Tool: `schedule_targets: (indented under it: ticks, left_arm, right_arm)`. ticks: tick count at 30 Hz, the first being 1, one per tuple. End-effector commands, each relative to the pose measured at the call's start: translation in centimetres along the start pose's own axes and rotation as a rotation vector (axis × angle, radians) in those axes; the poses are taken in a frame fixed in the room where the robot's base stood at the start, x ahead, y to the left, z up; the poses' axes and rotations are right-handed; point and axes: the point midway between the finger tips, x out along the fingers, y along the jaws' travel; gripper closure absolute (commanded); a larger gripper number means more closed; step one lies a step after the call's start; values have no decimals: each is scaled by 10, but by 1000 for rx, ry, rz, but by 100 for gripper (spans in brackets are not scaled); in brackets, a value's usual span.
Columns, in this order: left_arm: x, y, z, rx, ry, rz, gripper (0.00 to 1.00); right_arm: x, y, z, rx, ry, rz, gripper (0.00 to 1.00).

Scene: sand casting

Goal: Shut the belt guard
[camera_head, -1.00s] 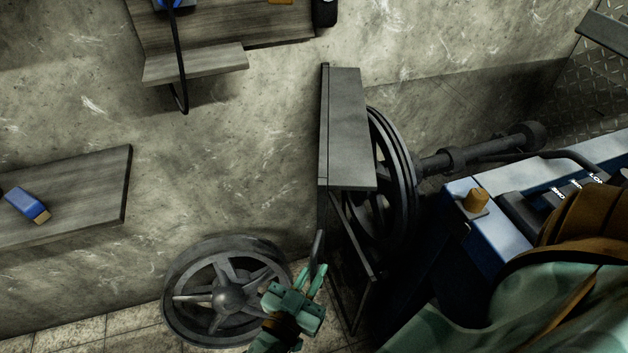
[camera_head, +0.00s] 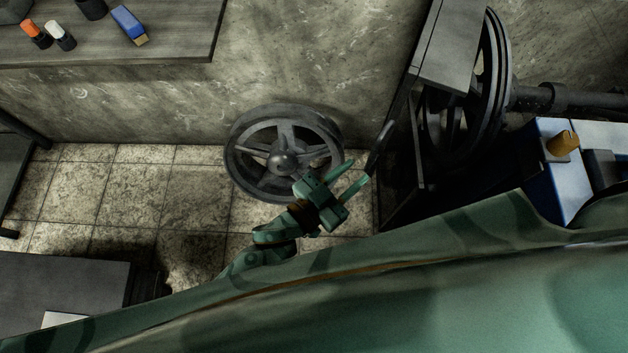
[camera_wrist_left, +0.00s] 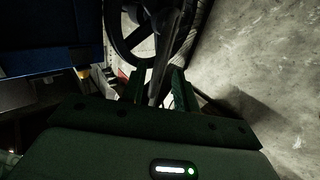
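The belt guard (camera_head: 442,48) is a grey box housing in front of a large dark pulley wheel (camera_head: 494,70) at the upper right of the head view. Its dark lower panel (camera_head: 398,165) stands swung out from the wheel, leaving a gap. A dark handle bar (camera_head: 380,146) sticks out at the panel's left side. My left gripper (camera_head: 355,176) is open, its fingers pointing up and right towards the handle. In the left wrist view a dark bar (camera_wrist_left: 158,72) shows between its two fingers; I cannot tell whether they touch it. My right gripper is out of view.
A spoked flywheel (camera_head: 283,155) leans by the wall just behind my left gripper. A blue and white machine (camera_head: 590,135) stands at right. A wooden shelf (camera_head: 180,45) with small bottles is at upper left.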

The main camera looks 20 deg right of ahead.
Motion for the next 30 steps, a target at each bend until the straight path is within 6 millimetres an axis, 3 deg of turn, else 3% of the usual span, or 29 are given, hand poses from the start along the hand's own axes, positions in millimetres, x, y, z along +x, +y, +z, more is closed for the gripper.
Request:
schedule_targets:
  ticks: [6, 12, 23, 24, 27, 30]
  left_arm:
    - [-60, 0, -2, 2, -2, 0, 70]
    - [-93, 0, -1, 2, -1, -1, 70]
    - [-103, 0, 0, 1, 1, 0, 70]
    - [-103, 0, 0, 1, 1, 0, 73]
    - [-101, -4, -2, 10, 4, 0, 100]
    - [-100, -17, -4, 41, 5, 1, 100]
  right_arm:
    - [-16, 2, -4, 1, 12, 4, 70]
    - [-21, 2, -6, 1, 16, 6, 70]
    - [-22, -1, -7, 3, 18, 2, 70]
    - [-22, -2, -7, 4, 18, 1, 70]
    - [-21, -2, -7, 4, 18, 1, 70]
    - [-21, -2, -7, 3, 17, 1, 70]
